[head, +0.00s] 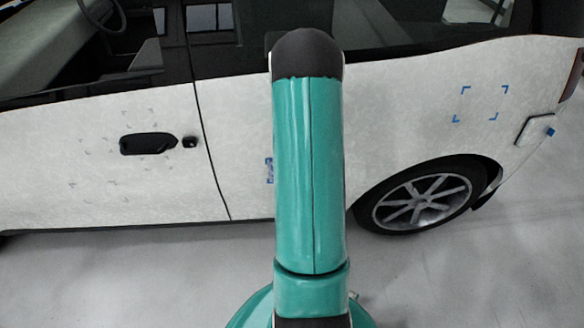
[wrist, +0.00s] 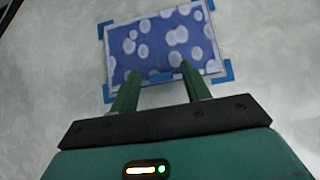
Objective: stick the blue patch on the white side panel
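The blue patch (wrist: 160,38), with pale round spots, lies flat against the white side panel (wrist: 50,75) in the wrist view. It sits within blue corner marks (wrist: 226,70). A small blue tab (wrist: 160,77) shows at its lower edge. My gripper (wrist: 160,72) is open, one finger on each side of the tab, with the fingertips at the patch's lower edge. I cannot tell whether they touch it. In the head view the white side panel (head: 240,130) is partly behind my arm. Some blue (head: 269,171) shows at my arm's left edge; the patch's main area and my gripper are hidden.
Another set of blue corner marks (head: 480,104), empty, is above the rear wheel (head: 422,203). Grey marks surround the black door handle (head: 148,143). An open flap (head: 536,131) with a small blue piece juts out at right. Grey floor (head: 470,270) is clear.

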